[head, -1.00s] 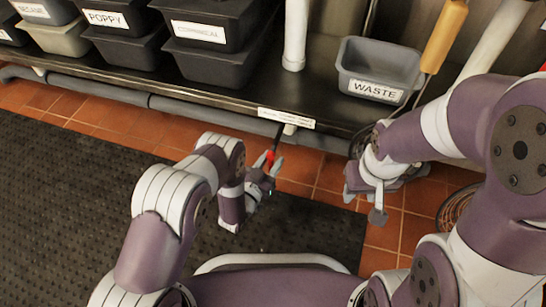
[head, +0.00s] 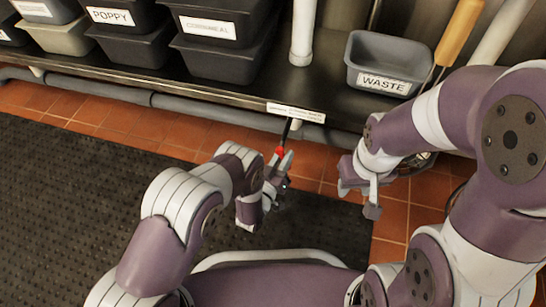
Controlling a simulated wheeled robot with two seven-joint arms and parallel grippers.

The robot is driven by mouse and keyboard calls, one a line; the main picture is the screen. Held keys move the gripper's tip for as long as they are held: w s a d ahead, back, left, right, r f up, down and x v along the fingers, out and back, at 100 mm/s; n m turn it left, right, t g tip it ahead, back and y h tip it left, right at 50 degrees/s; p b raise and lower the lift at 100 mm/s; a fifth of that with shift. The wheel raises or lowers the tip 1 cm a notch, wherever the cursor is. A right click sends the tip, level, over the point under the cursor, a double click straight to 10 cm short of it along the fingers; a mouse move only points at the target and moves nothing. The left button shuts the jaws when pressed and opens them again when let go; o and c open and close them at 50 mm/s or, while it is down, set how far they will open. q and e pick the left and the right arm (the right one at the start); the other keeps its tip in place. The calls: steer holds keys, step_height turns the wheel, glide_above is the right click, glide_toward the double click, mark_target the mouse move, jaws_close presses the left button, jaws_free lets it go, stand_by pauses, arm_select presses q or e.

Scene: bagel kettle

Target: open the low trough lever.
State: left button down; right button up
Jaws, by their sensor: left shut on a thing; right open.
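The low trough lever is a thin black rod with a red grip (head: 280,152). It hangs under the front edge of the counter, below a small white label strip (head: 296,112), and slants down and slightly left. My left gripper (head: 279,164) is shut on the lever at its red end, and the fingers hide part of the grip. My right gripper (head: 360,194) is open and empty, apart from the lever, to its right and in front of the counter edge.
Dark bins with labels (head: 209,28) stand on the counter at the left. A grey WASTE tub (head: 383,62) and a wooden-handled tool (head: 459,32) are at the right. A grey pipe (head: 190,103) runs under the counter edge. A black mat (head: 70,210) covers much of the tiled floor.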

arm_select(q)
steer(key=n, duration=0.3)
steer(key=shift+s+d+r+t, duration=0.15)
steer(key=shift+d+r+t, duration=0.15)
steer(key=shift+d, duration=0.1)
steer(key=n, duration=0.1)
steer(key=n+p, duration=0.1)
steer(key=n, duration=0.1)
steer(key=d+r+n+t+y, duration=0.1)
steer(key=n, duration=0.1)
steer(key=shift+s, duration=0.15)
steer(key=n, duration=0.1)
steer(key=n+p, duration=0.1)
steer(key=n, duration=0.1)
steer(key=shift+d+r+t+y, duration=0.1)
steer(key=shift+r+t+y, duration=0.2)
steer(key=shift+y, duration=0.1)
steer(key=shift+s+d+r+n+y+p, duration=0.1)
steer(key=shift+r+n+y+p, duration=0.15)
steer(key=shift+n, duration=0.75)
steer(key=shift+r+n+y+p, duration=0.15)
steer(key=shift+n+p, duration=0.1)
steer(key=shift+n, duration=0.75)
steer(key=c, duration=1.1)
jaws_free()
steer(key=shift+c, duration=0.2)
